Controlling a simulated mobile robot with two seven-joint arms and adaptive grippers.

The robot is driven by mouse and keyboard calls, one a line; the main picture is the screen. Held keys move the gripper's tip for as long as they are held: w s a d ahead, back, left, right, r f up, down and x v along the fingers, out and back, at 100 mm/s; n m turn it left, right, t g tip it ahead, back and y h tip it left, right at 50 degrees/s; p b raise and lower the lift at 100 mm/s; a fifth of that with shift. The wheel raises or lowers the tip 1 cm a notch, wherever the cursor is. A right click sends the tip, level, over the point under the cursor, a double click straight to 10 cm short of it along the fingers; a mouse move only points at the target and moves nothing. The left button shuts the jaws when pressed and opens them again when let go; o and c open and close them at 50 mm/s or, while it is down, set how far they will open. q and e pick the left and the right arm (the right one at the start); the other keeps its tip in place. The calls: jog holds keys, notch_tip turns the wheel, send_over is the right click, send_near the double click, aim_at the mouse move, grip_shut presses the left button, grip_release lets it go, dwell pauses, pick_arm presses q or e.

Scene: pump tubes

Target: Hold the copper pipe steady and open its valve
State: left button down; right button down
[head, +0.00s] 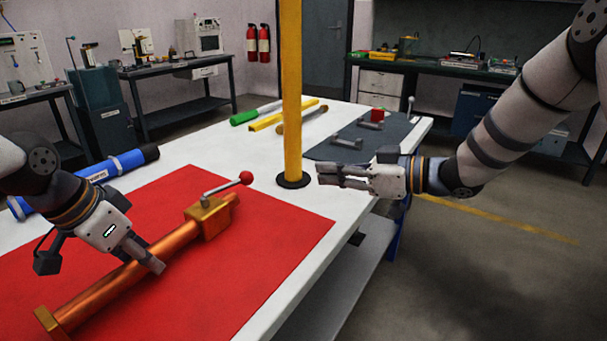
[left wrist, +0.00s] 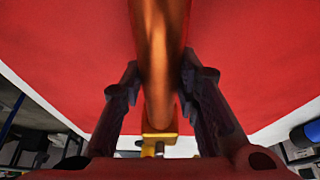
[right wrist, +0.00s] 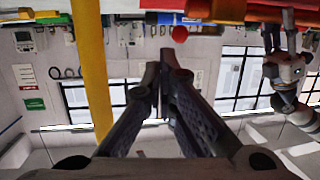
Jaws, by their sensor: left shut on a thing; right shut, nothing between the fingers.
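The copper pipe (head: 130,274) lies across the red mat (head: 275,240) and runs between my fingers in the left wrist view (left wrist: 158,50). Its brass valve block (head: 208,219) is at the far end. The valve's lever (head: 221,188) points right and ends in a red ball knob (head: 246,178). The knob also shows in the right wrist view (right wrist: 180,34). My left gripper (head: 148,262) is shut on the pipe between the valve and the near brass end (head: 50,323). My right gripper (head: 328,175) is shut and empty, right of the knob and apart from it.
A yellow post (head: 291,90) stands on the white table between the knob and my right gripper. A blue tube (head: 125,162) lies at the left. Green (head: 250,115) and yellow (head: 275,119) tubes lie behind. A grey mat (head: 395,140) holds metal parts and a red block.

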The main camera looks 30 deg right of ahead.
jog(key=shift+s+d+r, duration=0.1)
jog(key=shift+s+d, duration=0.2)
jog(key=n+g+y, duration=0.2)
send_near(253, 179)
jog(key=x, duration=0.7)
jog(key=shift+a+r, duration=0.1)
jog(key=shift+r, duration=0.05)
jog(key=shift+s, duration=0.1)
